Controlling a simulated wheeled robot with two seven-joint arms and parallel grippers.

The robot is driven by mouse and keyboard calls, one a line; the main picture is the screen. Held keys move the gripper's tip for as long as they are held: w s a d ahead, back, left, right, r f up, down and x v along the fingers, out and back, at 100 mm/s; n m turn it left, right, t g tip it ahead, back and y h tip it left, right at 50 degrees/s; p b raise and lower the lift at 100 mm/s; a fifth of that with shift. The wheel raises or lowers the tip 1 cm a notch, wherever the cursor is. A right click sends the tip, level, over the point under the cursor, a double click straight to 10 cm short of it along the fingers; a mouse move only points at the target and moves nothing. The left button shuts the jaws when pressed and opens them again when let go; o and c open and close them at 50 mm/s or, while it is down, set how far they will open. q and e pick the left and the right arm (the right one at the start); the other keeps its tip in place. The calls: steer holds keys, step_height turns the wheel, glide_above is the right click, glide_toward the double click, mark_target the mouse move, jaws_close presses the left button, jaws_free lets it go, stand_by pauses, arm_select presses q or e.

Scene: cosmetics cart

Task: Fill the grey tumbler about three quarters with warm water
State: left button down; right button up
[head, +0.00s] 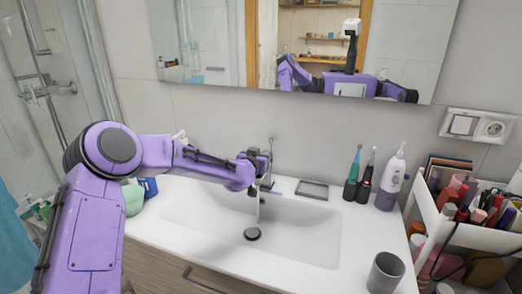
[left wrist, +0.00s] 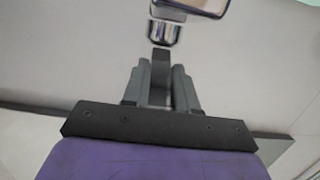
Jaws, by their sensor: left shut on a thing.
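The grey tumbler (head: 385,273) stands upright on the white counter at the front right, apart from my grippers. Its inside looks dark and I cannot tell if it holds anything. The chrome tap (head: 268,181) stands at the back of the basin, partly hidden by my left gripper (head: 261,163). The left gripper is shut on the tap's lever. In the left wrist view the lever (left wrist: 161,60) shows between the fingers (left wrist: 160,88). A thin pale streak below the spout looks like running water. My right gripper is not in view.
The white basin (head: 310,235) has a dark round drain plug (head: 252,234). A grey soap dish (head: 312,189), two toothbrushes (head: 353,172) and a white-purple bottle (head: 391,180) stand behind. A crowded cosmetics cart (head: 425,205) is at right. The mirror (head: 410,50) hangs above.

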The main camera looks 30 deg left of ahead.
arm_select(q)
steer(key=c, duration=0.9)
jaws_free()
steer(key=b+v, duration=0.2)
steer(key=v, duration=0.8)
steer(key=shift+s+d, duration=0.1)
steer(key=shift+s, duration=0.15)
steer(key=shift+r, duration=0.1)
